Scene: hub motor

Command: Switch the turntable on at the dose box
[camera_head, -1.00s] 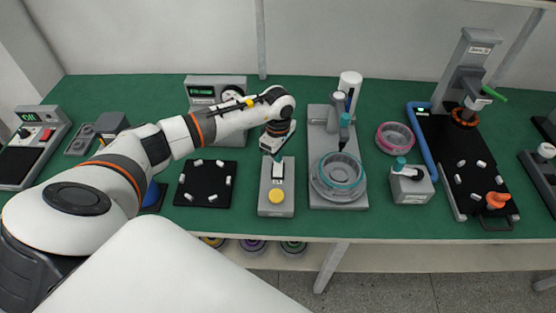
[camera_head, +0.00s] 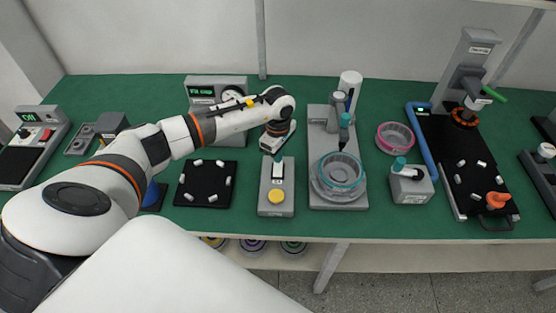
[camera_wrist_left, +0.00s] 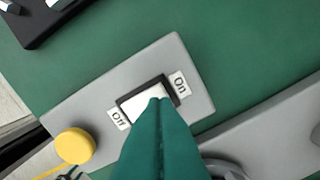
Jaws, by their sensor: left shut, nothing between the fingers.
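The dose box (camera_head: 266,206) is a grey box with a yellow button (camera_head: 276,196) at its near end and a white rocker switch. In the left wrist view the rocker (camera_wrist_left: 137,104) sits in a black frame between an "On" label (camera_wrist_left: 180,84) and an "Off" label (camera_wrist_left: 118,118). My left gripper (camera_head: 277,159) is shut and empty, pointing down at the rocker. Its teal fingers (camera_wrist_left: 160,100) cover part of the rocker; I cannot tell whether they touch it. The turntable (camera_head: 340,192) carries a ring-shaped part with a teal rim (camera_head: 343,158). My right gripper is not in view.
A dispenser column (camera_head: 333,115) stands behind the turntable. A display unit (camera_head: 216,84) is at the back. A black tray (camera_head: 205,188) lies left of the dose box. A grey block (camera_head: 411,187) and pink ring (camera_head: 395,137) are to the right. Green mat between them is free.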

